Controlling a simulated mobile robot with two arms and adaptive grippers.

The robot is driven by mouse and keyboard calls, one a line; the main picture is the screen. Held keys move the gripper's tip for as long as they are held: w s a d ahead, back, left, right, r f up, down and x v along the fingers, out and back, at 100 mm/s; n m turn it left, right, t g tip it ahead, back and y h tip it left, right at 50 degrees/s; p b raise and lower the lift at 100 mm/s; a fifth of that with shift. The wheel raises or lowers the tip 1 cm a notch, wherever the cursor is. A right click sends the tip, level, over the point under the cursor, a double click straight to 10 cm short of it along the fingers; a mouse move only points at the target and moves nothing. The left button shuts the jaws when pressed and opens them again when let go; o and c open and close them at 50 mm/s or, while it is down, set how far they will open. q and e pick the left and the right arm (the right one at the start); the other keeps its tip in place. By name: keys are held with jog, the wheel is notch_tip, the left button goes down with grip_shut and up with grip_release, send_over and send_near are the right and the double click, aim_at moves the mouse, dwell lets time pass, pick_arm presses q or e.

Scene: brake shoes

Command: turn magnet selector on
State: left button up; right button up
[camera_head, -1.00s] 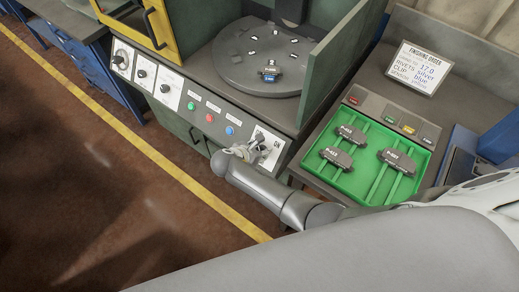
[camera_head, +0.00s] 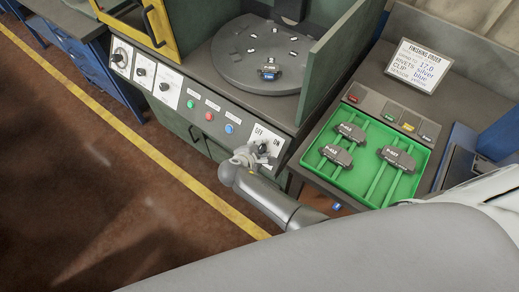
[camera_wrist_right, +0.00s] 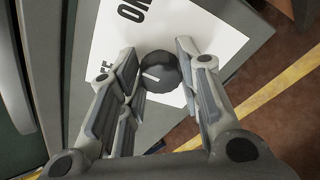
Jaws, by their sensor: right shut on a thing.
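The magnet selector is a dark round knob (camera_wrist_right: 160,72) on a white plate (camera_head: 268,136) marked OFF and ON, at the right end of the front panel. In the right wrist view the knob has a short white mark on its face. My right gripper (camera_head: 254,154) is at this plate, and its fingers (camera_wrist_right: 158,88) are on either side of the knob, shut on it. In the head view the fingers hide part of the knob. I cannot tell surely which label the mark points to. My left gripper is not in view.
Other dials (camera_head: 141,71) and green, red and blue buttons (camera_head: 210,116) line the panel to the left. A round table (camera_head: 262,80) holds a small part. A green tray (camera_head: 350,178) with brake shoes stands right. An order card (camera_head: 420,67) stands behind it.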

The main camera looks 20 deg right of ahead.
jog(key=m, duration=0.1)
jog(key=m+b, duration=0.2)
jog(key=shift+s+f+t, duration=0.1)
jog(key=shift+f+t, duration=0.15)
jog(key=shift+t, duration=0.05)
jog(key=shift+m+t+h+b, duration=0.3)
jog(key=shift+m+b, duration=1.25)
jog(key=shift+m, duration=0.55)
jog(key=shift+r, duration=0.1)
jog(key=o, duration=1)
jog(key=shift+o, duration=0.3)
jog(key=shift+r, duration=0.1)
